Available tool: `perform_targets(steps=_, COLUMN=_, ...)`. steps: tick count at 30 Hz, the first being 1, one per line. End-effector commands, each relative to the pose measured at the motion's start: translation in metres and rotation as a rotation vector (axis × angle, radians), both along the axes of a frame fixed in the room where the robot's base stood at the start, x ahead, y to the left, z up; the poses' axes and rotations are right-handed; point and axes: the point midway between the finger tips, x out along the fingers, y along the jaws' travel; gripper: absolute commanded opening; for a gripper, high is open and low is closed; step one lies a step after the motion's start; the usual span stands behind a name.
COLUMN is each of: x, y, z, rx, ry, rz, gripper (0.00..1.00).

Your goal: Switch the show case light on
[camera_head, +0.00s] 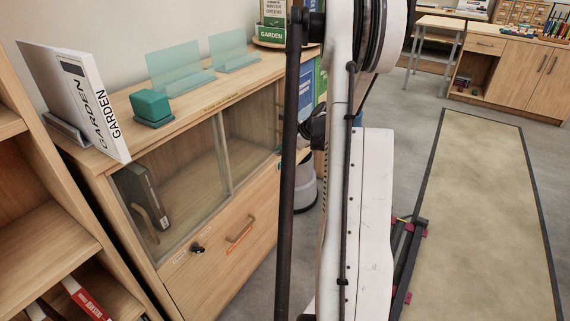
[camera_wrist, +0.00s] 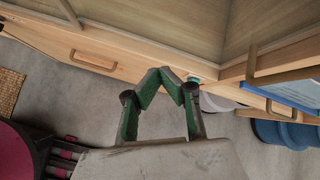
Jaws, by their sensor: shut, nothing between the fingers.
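The show case (camera_head: 262,202) is a wooden cabinet with glass sliding doors, standing at the left in the head view. A black knob (camera_head: 197,248) sits on its front below the glass, between small labels. No lamp glow shows inside, and I cannot tell which part is the light switch. In the wrist view my gripper (camera_wrist: 168,74) is shut and empty, its green-lined fingers meeting by the case's lower front (camera_wrist: 130,48). A small teal piece (camera_wrist: 194,79) shows just beyond the right finger; whether they touch is unclear. The head view hides my gripper behind my arm.
A drawer handle (camera_head: 239,229) juts from the case front. A GARDEN book (camera_head: 88,98), a teal box (camera_head: 151,106) and clear teal stands (camera_head: 180,72) are on top. A blue round object (camera_wrist: 285,132) stands right in the wrist view.

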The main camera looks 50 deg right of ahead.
Motion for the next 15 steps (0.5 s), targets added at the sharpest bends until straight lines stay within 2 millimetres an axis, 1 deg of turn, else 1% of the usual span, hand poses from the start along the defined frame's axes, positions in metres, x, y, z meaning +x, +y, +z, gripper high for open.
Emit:
perform_targets(steps=1, x=-0.008, y=-0.017, z=-0.009, rx=0.032, ry=-0.009, rz=-0.044, gripper=0.00)
perform_targets(steps=6, x=-0.033, y=-0.059, z=-0.038, rx=0.148, ry=-0.046, rz=-0.180, gripper=0.00)
perform_targets(steps=9, x=-0.049, y=-0.079, z=-0.054, rx=0.210, ry=-0.066, rz=-0.250, gripper=0.00)
perform_targets(steps=12, x=-0.063, y=-0.095, z=-0.068, rx=0.262, ry=-0.084, rz=-0.308, gripper=0.00)
perform_targets(steps=15, x=-0.073, y=-0.106, z=-0.078, rx=0.300, ry=-0.098, rz=-0.347, gripper=0.00)
